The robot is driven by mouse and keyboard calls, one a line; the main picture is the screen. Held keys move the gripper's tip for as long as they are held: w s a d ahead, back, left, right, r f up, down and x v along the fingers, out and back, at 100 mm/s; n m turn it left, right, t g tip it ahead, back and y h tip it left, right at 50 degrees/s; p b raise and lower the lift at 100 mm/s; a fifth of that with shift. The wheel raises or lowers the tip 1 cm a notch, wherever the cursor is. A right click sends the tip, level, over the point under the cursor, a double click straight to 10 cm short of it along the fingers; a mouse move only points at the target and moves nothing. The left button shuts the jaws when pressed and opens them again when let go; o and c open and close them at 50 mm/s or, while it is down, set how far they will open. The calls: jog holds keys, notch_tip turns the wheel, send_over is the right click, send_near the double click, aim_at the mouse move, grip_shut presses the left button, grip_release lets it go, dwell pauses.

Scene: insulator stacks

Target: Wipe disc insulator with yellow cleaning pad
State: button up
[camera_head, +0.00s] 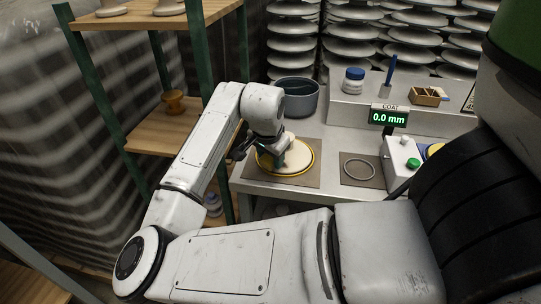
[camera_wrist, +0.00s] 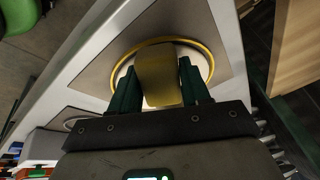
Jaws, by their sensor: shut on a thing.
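The disc insulator (camera_head: 299,155) is a pale round disc with a yellow ring around it. It lies on a brown mat (camera_head: 252,174) at the left end of the grey bench. My gripper (camera_head: 272,150) is low over the disc's left part. In the wrist view my gripper (camera_wrist: 157,88) is shut on the yellow cleaning pad (camera_wrist: 158,72), with a green finger on each side. The pad is in front of the disc (camera_wrist: 203,60), and I cannot tell whether it touches it. In the head view the pad is mostly hidden by my wrist.
A grey pot (camera_head: 300,100) stands just behind the mat. To the right are a second mat with a ring (camera_head: 359,168), a box with a green button (camera_head: 402,158) and a display (camera_head: 388,117) reading 0.0 mm. A wooden shelf (camera_head: 160,135) stands left. Insulator stacks (camera_head: 350,45) fill the back.

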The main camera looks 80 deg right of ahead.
aim_at(281, 169)
jog(key=shift+d+f, duration=0.15)
jog(key=shift+f, duration=0.35)
jog(key=shift+s+d+r+p, duration=0.1)
jog(key=shift+s+p, duration=0.3)
jog(key=shift+s, duration=0.75)
jog(key=shift+s+d+p, duration=0.15)
jog(key=shift+s+p, duration=0.5)
jog(key=shift+s, duration=1.35)
jog(key=shift+w+f, duration=0.15)
jog(key=shift+w, duration=0.7)
jog(key=shift+w+f, duration=0.15)
jog(key=shift+w, duration=0.7)
jog(key=shift+c, duration=0.4)
jog(key=shift+w+a+r, duration=0.1)
jog(key=shift+w+a, duration=0.05)
jog(key=shift+w, duration=0.65)
jog(key=shift+w+a, duration=0.1)
jog(key=shift+w, duration=0.65)
jog(key=shift+r, duration=0.15)
